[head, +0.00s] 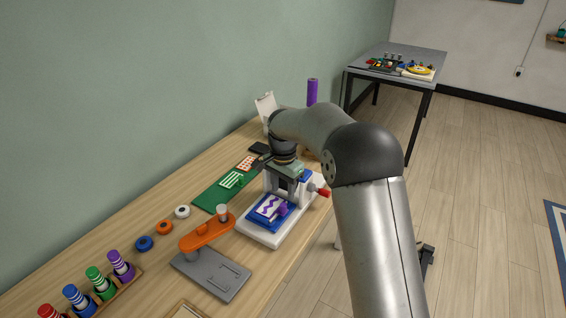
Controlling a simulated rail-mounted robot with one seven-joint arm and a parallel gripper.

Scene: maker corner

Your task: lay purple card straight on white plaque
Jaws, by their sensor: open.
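My gripper (284,161) hangs over the bench, behind the upper part of a small white press with a red handle. Its fingertips are too small and partly hidden to make out in detail; nothing shows held in it. A white card-like piece with a purple zigzag (268,206) lies on a blue tray at the press's front. I cannot tell whether this is the purple card, the white plaque, or one on the other. A small purple part (283,210) stands at its right edge.
The white press base (259,237) is near the bench's right edge. A green mat (208,201) with white-striped and red-patterned pieces lies left of it. An orange-armed tool (207,233) stands in front. Coloured rings, a bottle rack and a purple cylinder (312,91) also stand around.

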